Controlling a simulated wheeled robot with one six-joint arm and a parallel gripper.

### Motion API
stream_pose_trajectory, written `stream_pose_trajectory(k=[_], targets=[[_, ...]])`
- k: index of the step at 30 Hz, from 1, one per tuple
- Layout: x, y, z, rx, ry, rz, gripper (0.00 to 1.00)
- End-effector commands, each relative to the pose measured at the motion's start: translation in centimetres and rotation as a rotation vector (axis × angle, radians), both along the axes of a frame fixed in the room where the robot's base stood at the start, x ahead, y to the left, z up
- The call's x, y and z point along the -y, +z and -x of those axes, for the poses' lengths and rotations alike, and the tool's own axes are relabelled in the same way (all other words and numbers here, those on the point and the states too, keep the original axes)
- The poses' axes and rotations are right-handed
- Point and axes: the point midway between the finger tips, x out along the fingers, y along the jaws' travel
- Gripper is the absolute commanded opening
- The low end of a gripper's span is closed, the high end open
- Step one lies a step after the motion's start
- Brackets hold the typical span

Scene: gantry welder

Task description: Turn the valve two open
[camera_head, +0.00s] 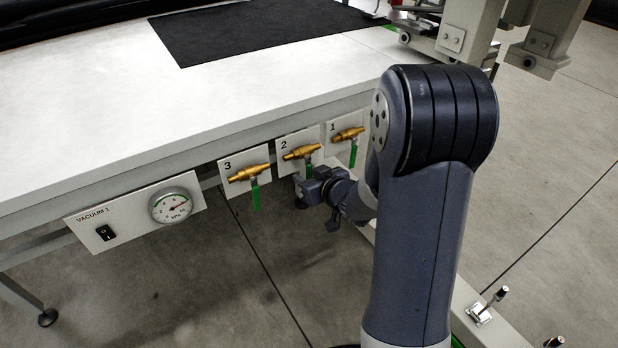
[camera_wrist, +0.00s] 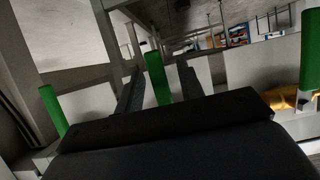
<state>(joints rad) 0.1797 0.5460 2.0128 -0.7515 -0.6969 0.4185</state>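Valve two is a brass valve (camera_head: 301,151) on a white plate marked 2, under the table's front edge. Its green handle (camera_head: 308,166) hangs down, its lower end near my gripper (camera_head: 309,190). In the wrist view the green handle (camera_wrist: 157,78) stands between the two dark fingers of my gripper (camera_wrist: 160,85). The fingers are apart, with a narrow gap on each side of the handle. Whether either finger touches it is hard to tell. My arm does not cover the valve body in the head view.
Valve 3 (camera_head: 248,173) is to the left and valve 1 (camera_head: 347,135) to the right, both with green handles hanging down. A vacuum panel with a gauge (camera_head: 172,207) is further left. The white table (camera_head: 130,110) overhangs behind. Open floor (camera_head: 200,290) lies in front.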

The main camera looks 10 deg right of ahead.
Motion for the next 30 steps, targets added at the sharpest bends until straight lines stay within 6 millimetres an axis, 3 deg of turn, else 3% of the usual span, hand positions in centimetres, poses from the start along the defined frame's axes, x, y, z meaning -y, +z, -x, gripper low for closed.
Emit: stream_pose_trajectory(k=[5, 18, 30], targets=[[0.02, 0.01, 0.01, 0.0, 0.0, 0.0, 0.36], [0.03, 0.0, 0.04, -0.001, 0.0, 0.0, 0.0], [0.03, 0.0, 0.05, -0.001, 0.0, -0.001, 0.0]])
